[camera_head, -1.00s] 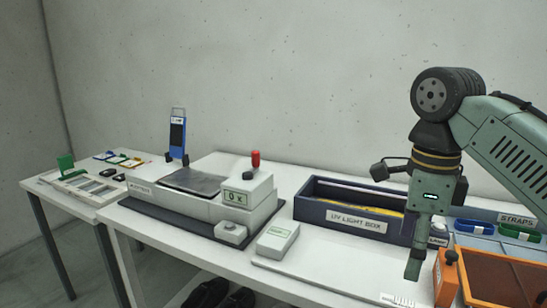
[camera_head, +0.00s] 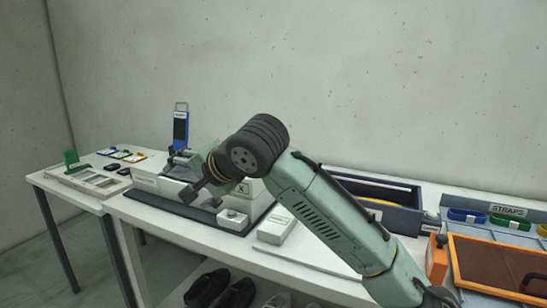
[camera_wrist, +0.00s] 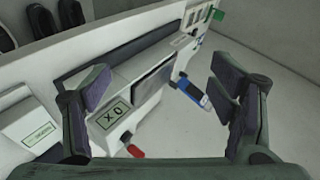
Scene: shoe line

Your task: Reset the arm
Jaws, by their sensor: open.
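My gripper shows in the wrist view (camera_wrist: 165,90) with its two fingers wide apart and nothing between them. In the head view my arm reaches across the table from the lower right, with its wrist in front of the white machine (camera_head: 150,185). The wrist hides much of that machine and its red-knobbed lever. The wrist view shows the machine (camera_wrist: 130,75) tilted, with its counter display (camera_wrist: 111,115) and red knob (camera_wrist: 134,150) below the gap between the fingers. The gripper appears apart from the machine.
A blue upright device (camera_head: 180,131) stands behind the machine. A small white box (camera_head: 280,227) sits right of it. The dark UV light box (camera_head: 400,218) is partly behind my arm. Strap bins (camera_head: 467,216) and an orange-framed tray (camera_head: 455,262) are at the right. Shoes (camera_head: 236,293) lie below the table.

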